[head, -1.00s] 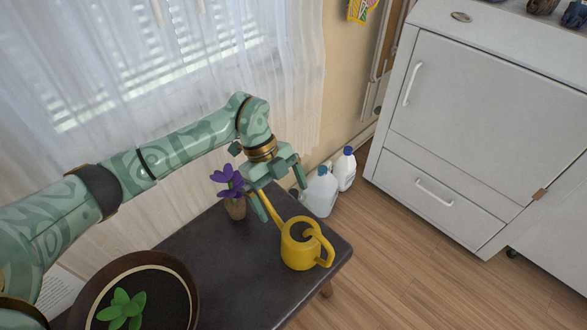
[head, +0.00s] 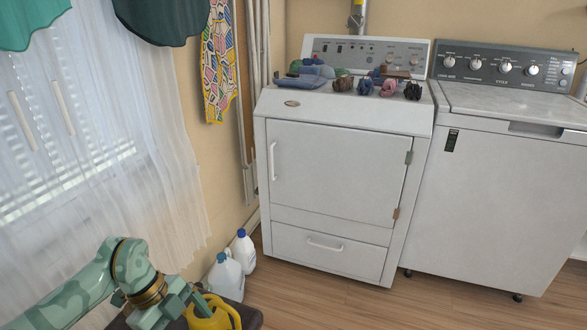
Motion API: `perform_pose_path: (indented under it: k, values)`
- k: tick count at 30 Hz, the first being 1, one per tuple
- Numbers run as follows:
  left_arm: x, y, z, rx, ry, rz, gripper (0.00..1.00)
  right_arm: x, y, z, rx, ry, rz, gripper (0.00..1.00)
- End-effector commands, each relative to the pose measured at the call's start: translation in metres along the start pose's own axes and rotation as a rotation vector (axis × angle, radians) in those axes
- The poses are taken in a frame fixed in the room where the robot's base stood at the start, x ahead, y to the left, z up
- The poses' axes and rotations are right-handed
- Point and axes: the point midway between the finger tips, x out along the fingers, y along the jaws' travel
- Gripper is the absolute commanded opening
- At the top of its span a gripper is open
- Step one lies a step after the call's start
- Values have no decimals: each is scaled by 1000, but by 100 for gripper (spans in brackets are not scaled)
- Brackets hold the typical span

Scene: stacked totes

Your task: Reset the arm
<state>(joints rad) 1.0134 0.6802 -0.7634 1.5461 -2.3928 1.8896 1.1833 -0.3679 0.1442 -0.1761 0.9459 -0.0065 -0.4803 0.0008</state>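My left arm comes in from the lower left of the head view, patterned in pale green. Its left gripper (head: 192,305) is at the bottom edge, over the dark table and next to the yellow watering can (head: 222,318). The gripper is partly cut off by the frame, so its opening and any contact with the can cannot be told. My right arm and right gripper are not in view.
A corner of the dark table (head: 250,318) shows at the bottom. Two white jugs (head: 226,277) stand on the floor behind it. A white dryer (head: 335,180) with small rolled items on top and a washer (head: 500,190) stand to the right. Wooden floor (head: 345,304) is clear in front.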

Motion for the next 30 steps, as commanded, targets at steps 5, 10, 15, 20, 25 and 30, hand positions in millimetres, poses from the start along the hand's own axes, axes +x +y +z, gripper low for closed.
perform_pose_path:
  k: [5, 10, 15, 20, 25, 30]
  values:
    - [-4, 0, -14, 30, 61, -25, 100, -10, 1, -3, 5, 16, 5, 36]
    - [-5, 0, -30, 63, 140, -62, 100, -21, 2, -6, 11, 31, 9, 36]
    - [-9, -1, -52, 97, 246, -125, 100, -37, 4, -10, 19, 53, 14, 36]
    - [-18, -3, -81, 118, 388, -242, 100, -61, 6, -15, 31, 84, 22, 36]
    - [-35, -6, -112, 83, 554, -449, 100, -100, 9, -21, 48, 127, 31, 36]
    - [-54, 0, -118, -136, 650, -788, 100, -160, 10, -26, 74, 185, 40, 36]
